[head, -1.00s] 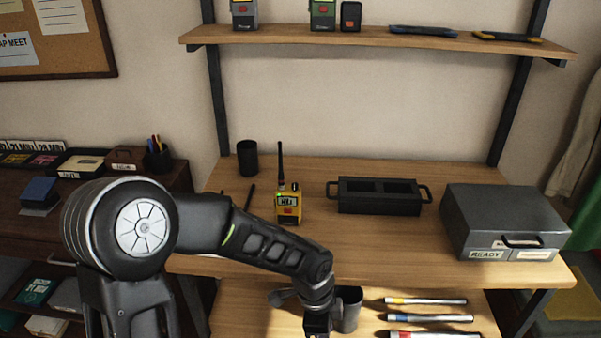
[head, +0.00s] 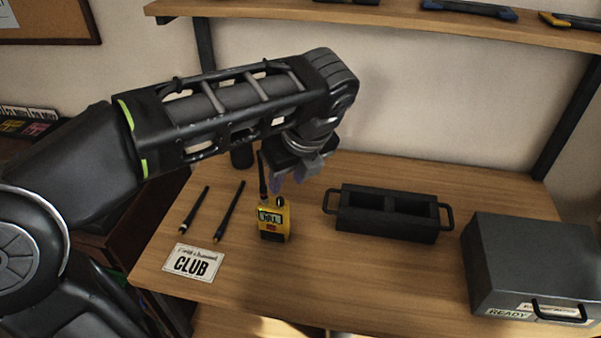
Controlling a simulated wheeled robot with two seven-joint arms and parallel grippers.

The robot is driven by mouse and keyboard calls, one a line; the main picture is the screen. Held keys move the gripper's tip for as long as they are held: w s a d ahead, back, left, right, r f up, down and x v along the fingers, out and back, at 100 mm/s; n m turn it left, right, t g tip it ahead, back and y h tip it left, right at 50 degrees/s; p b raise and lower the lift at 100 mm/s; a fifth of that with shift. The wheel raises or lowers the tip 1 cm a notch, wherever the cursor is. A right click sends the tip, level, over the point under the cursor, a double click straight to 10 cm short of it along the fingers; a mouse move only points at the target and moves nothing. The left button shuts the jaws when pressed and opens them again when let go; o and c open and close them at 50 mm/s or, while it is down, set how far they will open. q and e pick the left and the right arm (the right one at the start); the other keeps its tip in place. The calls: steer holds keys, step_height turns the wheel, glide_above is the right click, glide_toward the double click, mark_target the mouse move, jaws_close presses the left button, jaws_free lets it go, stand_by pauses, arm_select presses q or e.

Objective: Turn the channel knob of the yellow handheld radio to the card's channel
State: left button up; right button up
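The yellow handheld radio (head: 273,222) stands upright on the wooden bench, with a small display on its front and a dark antenna (head: 262,175) on top. A dark knob (head: 280,201) shows on its top beside the antenna. The white card (head: 194,262) lies on the bench left of the radio and reads "CLUB". My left gripper (head: 287,182) points down just above the radio's top. Its fingers are small and partly hidden by the wrist, so I cannot tell how far apart they are or whether they touch the knob. My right gripper is out of view.
Two dark pen-like sticks (head: 230,209) lie left of the radio. A black two-slot holder with handles (head: 388,228) stands to the right. A grey box (head: 535,255) marked READY sits at the far right. A dark cup (head: 242,157) is partly behind my arm. A shelf (head: 400,22) runs above.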

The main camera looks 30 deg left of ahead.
mark_target(280, 199)
arm_select(q)
steer(key=b+x, duration=0.3)
steer(key=shift+f, duration=0.25)
steer(key=x, duration=0.3)
steer(key=shift+a+f+b, duration=0.1)
steer(key=shift+a+b, duration=0.05)
steer(key=shift+b, duration=0.2)
steer(key=shift+w+a+f, duration=0.2)
steer(key=shift+f, duration=0.25)
jaws_close()
